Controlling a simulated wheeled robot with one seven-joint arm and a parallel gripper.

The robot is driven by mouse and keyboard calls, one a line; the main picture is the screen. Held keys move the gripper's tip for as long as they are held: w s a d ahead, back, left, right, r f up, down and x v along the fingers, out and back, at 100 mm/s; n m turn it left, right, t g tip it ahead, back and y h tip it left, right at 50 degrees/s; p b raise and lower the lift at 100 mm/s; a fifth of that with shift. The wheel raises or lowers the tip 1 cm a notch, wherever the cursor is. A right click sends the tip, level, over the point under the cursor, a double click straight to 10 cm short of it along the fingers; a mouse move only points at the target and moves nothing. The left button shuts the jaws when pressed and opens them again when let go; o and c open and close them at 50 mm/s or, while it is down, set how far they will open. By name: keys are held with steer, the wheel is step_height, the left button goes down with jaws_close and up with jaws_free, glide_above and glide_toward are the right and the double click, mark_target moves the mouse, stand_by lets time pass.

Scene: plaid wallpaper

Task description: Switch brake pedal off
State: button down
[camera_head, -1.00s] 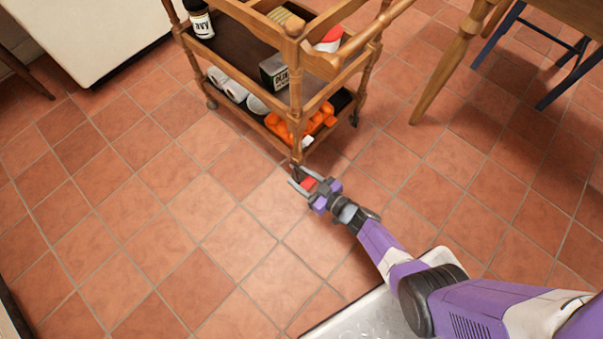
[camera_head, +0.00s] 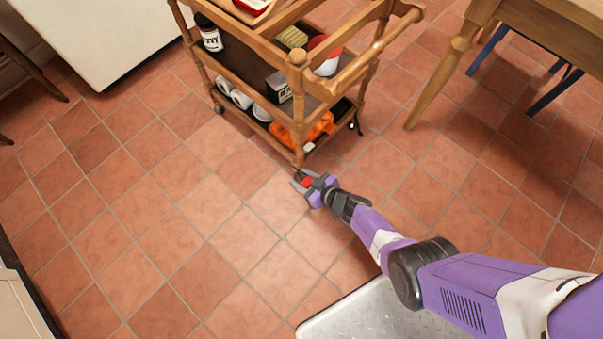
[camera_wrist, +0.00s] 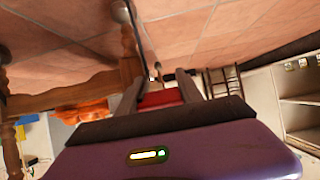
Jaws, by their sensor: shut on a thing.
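A wooden trolley (camera_head: 298,100) stands on the tiled floor, with its near leg's foot just in front of my gripper. My gripper (camera_head: 298,179) is low at this foot, with a small dark caster part (camera_head: 299,172) at its fingertips. In the wrist view, the two fingers (camera_wrist: 158,78) stand apart on either side of a small dark piece below the wooden leg (camera_wrist: 131,50). My gripper is shut on this piece, which I take to be the brake pedal. Its shape and its on or off position are too small to tell. A red part shows between the finger bases.
The trolley carries bottles, tins, white rolls and an orange object (camera_head: 320,126) on its shelves. A wooden table (camera_head: 455,70) and a blue-legged chair (camera_head: 560,90) stand at the right.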

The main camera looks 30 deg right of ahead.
steer(key=c, duration=0.9)
jaws_free()
steer(key=shift+s+f, duration=0.15)
steer(key=shift+f, duration=0.05)
steer(key=shift+o, duration=0.7)
steer(key=shift+r, duration=0.1)
steer(key=p+v, duration=0.5)
steer(key=v, duration=0.2)
steer(key=shift+s+r, duration=0.2)
steer(key=shift+r, duration=0.05)
steer(key=shift+d, duration=0.15)
